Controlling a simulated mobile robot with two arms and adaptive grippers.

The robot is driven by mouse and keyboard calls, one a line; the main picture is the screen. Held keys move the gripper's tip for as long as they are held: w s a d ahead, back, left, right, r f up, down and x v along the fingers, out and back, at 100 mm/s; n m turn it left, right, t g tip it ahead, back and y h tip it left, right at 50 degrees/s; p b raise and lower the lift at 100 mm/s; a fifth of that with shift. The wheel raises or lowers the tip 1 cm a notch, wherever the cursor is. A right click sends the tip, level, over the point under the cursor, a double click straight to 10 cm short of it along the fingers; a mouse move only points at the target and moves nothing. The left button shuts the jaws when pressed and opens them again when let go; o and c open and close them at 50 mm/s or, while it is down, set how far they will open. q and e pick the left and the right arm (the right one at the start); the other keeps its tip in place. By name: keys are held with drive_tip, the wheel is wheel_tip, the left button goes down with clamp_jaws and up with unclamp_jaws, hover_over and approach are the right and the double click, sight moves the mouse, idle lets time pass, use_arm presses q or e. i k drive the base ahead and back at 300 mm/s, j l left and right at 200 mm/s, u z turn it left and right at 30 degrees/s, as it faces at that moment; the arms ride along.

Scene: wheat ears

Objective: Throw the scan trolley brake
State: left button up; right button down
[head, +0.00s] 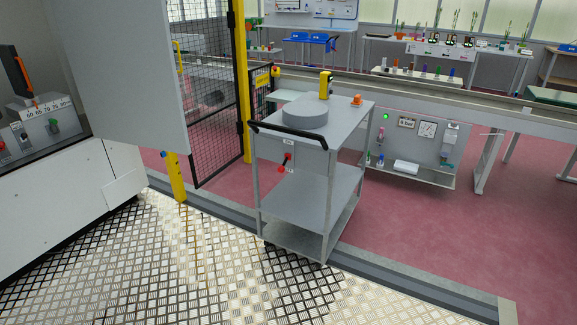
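The scan trolley (340,129) stands in the middle of the head view, a grey cart with a top and lower shelves. A black push handle (288,134) runs along its near top edge. A red lever (287,159), which looks like the brake, sits below the handle on the trolley's near side, beside a small label. On the top are a round grey disc (305,116), a yellow device (325,85) and an orange beacon (357,100). Neither of my grippers shows in the head view.
A grey cabinet with an open door panel (125,60) fills the left. A yellow post and black mesh fence (215,95) stand behind it. A long rail (455,108) crosses behind the trolley. The patterned metal floor (180,265) in front is clear.

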sight(280, 168)
drive_tip(key=i+l, duration=0.1)
drive_tip(key=i, duration=0.45)
drive_tip(key=i+l+u, duration=0.1)
drive_tip(key=i, duration=0.45)
drive_tip(key=i+l, duration=0.2)
drive_tip(key=i, duration=0.3)
drive_tip(key=i+l+u, duration=0.1)
drive_tip(key=i, duration=0.45)
drive_tip(key=l, duration=0.1)
